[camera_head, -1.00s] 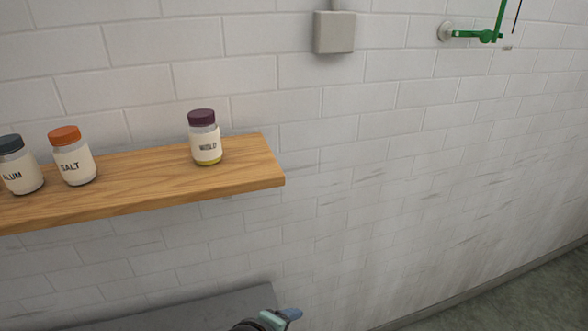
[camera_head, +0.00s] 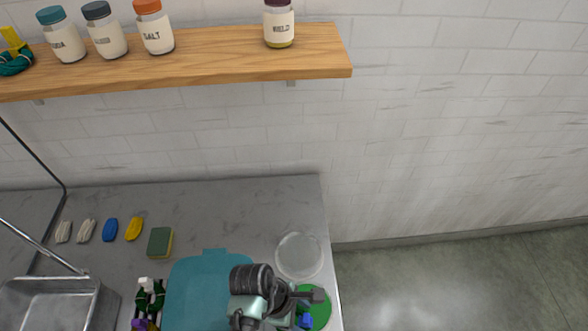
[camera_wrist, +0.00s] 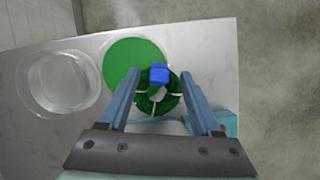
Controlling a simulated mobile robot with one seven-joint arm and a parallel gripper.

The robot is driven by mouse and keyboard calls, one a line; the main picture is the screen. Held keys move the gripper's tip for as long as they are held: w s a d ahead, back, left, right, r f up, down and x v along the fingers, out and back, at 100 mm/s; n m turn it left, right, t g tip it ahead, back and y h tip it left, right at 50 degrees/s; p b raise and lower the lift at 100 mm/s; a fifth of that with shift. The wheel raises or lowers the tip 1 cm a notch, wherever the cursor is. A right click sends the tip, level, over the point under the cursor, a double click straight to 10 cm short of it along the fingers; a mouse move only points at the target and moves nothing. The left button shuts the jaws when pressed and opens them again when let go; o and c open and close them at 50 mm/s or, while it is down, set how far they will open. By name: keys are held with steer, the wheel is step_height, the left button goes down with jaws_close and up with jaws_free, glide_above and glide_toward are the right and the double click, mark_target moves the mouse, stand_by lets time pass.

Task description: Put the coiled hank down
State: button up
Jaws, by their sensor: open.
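The coiled hank (camera_wrist: 157,103) is a dark green ring with pale ties and a blue piece (camera_wrist: 160,74) at its far side. In the wrist view it lies between the two fingers of my gripper (camera_wrist: 160,80), which is open. The hank overlaps the near edge of a flat green disc (camera_wrist: 130,58) on the counter; I cannot tell how much of it rests on the disc. The green disc also shows in the head view (camera_head: 320,304), at the counter's right end, partly behind my arm. My arm hides most of the hank there.
A clear round dish (camera_head: 299,256) stands just behind the disc. A teal tray (camera_head: 195,290) lies to the left, with dark green bundles (camera_head: 148,297) and a metal basin (camera_head: 50,298) beyond. A wooden shelf (camera_head: 200,58) with jars hangs above. The counter ends right of the disc.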

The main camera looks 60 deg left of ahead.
steer(key=shift+p+x, duration=0.35)
steer(key=shift+x, duration=2.1)
steer(key=shift+w, duration=0.1)
jaws_close()
